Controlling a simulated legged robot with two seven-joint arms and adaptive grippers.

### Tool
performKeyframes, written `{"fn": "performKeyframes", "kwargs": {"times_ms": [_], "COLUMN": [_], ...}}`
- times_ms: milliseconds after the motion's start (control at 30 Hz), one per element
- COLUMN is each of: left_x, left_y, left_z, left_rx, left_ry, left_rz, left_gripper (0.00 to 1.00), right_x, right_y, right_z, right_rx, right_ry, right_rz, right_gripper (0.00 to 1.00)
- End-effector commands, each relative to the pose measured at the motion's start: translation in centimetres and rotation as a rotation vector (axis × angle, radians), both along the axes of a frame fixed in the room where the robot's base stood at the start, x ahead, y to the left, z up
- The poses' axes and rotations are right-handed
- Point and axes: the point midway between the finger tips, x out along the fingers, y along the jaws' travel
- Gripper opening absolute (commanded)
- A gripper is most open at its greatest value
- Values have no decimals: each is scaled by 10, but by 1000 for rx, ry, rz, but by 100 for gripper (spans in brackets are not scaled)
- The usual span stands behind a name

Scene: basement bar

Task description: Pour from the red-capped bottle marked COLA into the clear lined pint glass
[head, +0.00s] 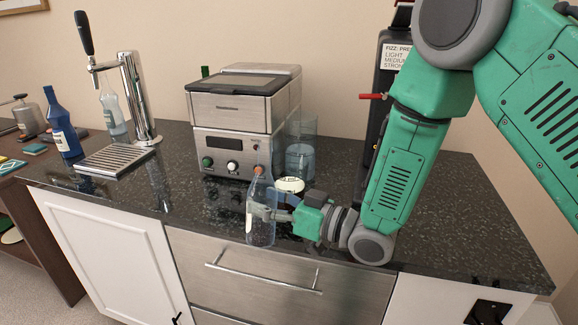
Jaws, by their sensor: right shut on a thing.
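A clear bluish bottle (261,232) with an orange-red cap (259,170) stands upright at the counter's front edge. Part of a pale label shows on its left side, too small to read, so I cannot confirm that it says COLA. My right gripper (268,212) reaches in from the right and is shut around the bottle's middle. A tall clear glass-like vessel (300,152) stands behind, beside the steel machine; I cannot make out lines on it or tell surely that it is the pint glass. My left gripper is not in view.
A steel machine (232,112) with knobs stands behind the bottle. A round pale disc (290,184) lies between bottle and clear vessel. A beer tap (135,95), drip tray (115,158) and blue bottle (62,128) are at left. A black dispenser (383,85) is partly behind my arm.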

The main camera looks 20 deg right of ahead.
Motion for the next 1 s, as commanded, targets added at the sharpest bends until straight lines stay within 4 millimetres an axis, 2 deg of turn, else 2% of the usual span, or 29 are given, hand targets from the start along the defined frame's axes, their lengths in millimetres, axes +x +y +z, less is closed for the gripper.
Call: {"fn": "performKeyframes", "kwargs": {"times_ms": [100, 267, 367, 700, 1000], "left_x": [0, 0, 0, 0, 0], "left_y": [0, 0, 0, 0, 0], "left_z": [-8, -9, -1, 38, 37], "left_rx": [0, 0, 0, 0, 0], "left_ry": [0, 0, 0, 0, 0], "left_rz": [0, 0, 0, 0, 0], "left_gripper": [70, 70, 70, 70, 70], "right_x": [2, 2, 2, 3, 3], "right_y": [-1, -2, -2, -2, -2], "right_z": [-2, -1, 9, 58, 58], "right_rx": [-68, -117, -125, -124, -124], "right_ry": [-66, -110, -119, -118, -117], "right_rz": [1, 1, -1, -1, 0], "right_gripper": [0, 0, 0, 0, 0]}}
